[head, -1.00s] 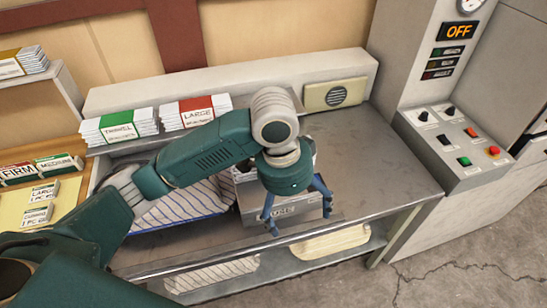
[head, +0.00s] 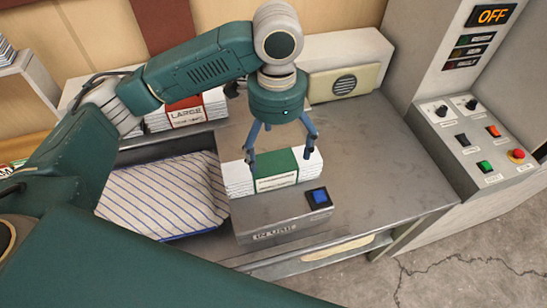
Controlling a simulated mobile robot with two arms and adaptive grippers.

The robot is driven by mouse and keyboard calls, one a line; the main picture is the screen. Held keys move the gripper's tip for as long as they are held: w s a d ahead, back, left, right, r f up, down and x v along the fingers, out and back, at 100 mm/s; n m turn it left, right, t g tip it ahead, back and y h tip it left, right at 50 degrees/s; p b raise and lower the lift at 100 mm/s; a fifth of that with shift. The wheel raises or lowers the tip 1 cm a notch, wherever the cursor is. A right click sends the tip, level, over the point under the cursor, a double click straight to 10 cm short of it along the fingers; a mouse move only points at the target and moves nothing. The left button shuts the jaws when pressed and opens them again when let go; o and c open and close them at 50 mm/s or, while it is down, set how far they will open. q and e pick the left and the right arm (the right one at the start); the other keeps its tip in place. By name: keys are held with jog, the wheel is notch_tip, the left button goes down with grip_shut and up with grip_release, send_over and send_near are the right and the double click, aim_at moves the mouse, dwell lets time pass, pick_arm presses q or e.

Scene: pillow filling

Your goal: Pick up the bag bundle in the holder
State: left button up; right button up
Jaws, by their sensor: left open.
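The bag bundle (head: 238,180), white with a green band and a label too small to read, sits in the grey metal holder (head: 256,214) marked IN USE, which has a blue button on top. My left gripper (head: 281,155) hangs over the bundle with its fingers pointing down and spread apart. One blue fingertip is in front of the bundle's left part, the other near its right end. I cannot tell if they touch it. The gripper is open and holds nothing. My right gripper is not in view.
A striped pillow (head: 170,195) lies in a recess left of the holder. Bundles with a red LARGE label (head: 187,115) stand behind. A speaker panel (head: 344,82) and a control box with buttons (head: 480,145) are to the right. The metal tabletop (head: 375,160) right of the holder is clear.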

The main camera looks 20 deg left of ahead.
aim_at(274, 167)
pick_arm(q)
jog(key=f, duration=0.1)
jog(key=s+f, duration=0.1)
jog(key=f, duration=0.1)
jog(key=shift+s+d+f+p, duration=0.1)
jog(key=shift+s+f+p, duration=0.1)
jog(key=shift+p, duration=0.1)
jog(key=shift+w+f, duration=0.1)
jog(key=shift+f, duration=0.5)
notch_tip(274, 167, down, 4)
jog(key=shift+f+p, duration=0.2)
jog(key=shift+p, duration=0.85)
jog(key=shift+f, duration=0.15)
jog(key=c, duration=1.2)
jog(key=shift+w, duration=0.1)
jog(key=c, duration=0.5)
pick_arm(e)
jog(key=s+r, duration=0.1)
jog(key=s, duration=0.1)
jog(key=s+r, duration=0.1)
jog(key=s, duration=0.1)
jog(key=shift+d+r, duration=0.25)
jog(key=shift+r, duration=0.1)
